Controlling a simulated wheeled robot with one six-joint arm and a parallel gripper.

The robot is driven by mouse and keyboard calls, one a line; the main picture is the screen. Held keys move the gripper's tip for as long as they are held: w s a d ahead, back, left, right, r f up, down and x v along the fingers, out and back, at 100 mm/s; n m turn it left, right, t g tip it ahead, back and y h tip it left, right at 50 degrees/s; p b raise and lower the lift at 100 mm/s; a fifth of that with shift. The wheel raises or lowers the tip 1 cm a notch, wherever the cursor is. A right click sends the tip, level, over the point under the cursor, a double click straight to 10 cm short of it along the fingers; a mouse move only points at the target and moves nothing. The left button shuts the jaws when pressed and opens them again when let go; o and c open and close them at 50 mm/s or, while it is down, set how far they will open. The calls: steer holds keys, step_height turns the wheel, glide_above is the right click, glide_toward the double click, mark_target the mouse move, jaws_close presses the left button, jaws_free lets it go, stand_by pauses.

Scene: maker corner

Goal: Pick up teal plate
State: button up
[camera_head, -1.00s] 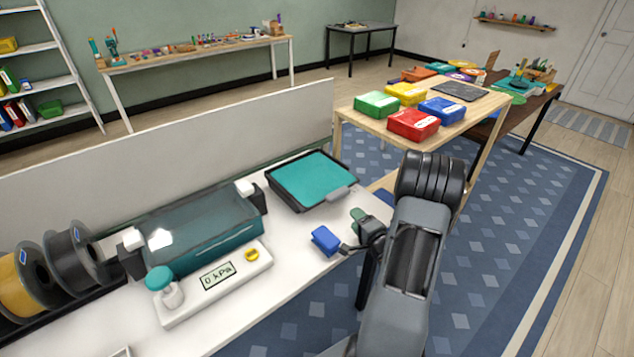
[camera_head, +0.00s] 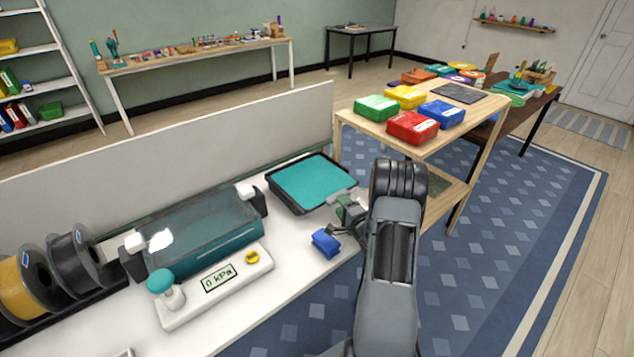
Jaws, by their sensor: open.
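The teal plate (camera_head: 312,181) lies flat in a black tray (camera_head: 275,201) on the white bench, left of my arm. A small grey tab shows at the tray's near right edge. My gripper (camera_head: 334,222) is open, just in front of the tray's near right corner. A blue block-like part (camera_head: 325,243) and a dark green part show at the gripper. The arm hides some of the bench edge, and the exact gap between fingers and plate cannot be told.
A teal-windowed chamber (camera_head: 205,230) and a white pressure panel (camera_head: 215,287) reading 0 kPa stand left on the bench. Filament spools (camera_head: 75,262) are at far left. A wooden table (camera_head: 450,145) with coloured boxes stands behind right. A low partition (camera_head: 170,150) runs behind the bench.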

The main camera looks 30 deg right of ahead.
steer(key=shift+w, duration=1.65)
steer(key=shift+c, duration=0.3)
jaws_close()
